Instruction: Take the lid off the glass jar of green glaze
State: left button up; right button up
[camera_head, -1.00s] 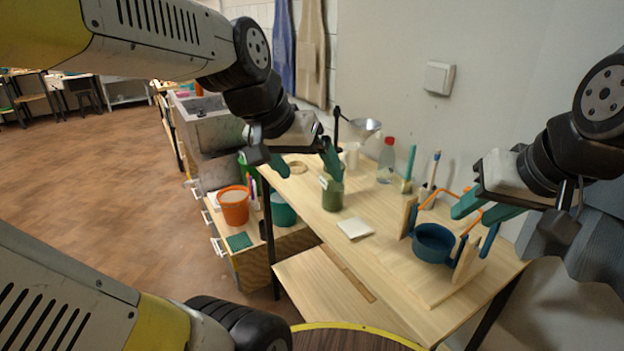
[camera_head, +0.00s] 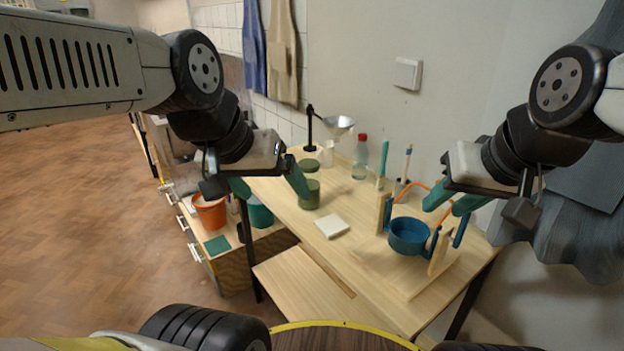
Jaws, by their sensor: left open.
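The glass jar of green glaze (camera_head: 311,198) stands upright on the wooden table, toward its far left. My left gripper (camera_head: 274,194) is open and empty, left of the jar. Its right finger overlaps the jar's left edge in the picture; I cannot tell whether they touch. My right gripper (camera_head: 444,210) appears open, its teal fingers apart above the blue pot at the right, near the orange bar.
The blue pot (camera_head: 408,236) hangs in a wooden stand. A white tile (camera_head: 332,225) lies in front of the jar. An orange bucket (camera_head: 210,213) is lower left. Bare table lies around the tile.

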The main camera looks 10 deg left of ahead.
aim_at(313, 181)
jog(key=j+z, duration=0.2)
jog(key=j, duration=0.35)
jog(key=j+z, duration=0.25)
jog(key=j, duration=0.35)
jog(key=j+z, duration=0.2)
jog(key=j, duration=0.35)
jog(key=k+j+z, duration=0.25)
jog(key=j, duration=0.3)
jog(key=i, duration=0.1)
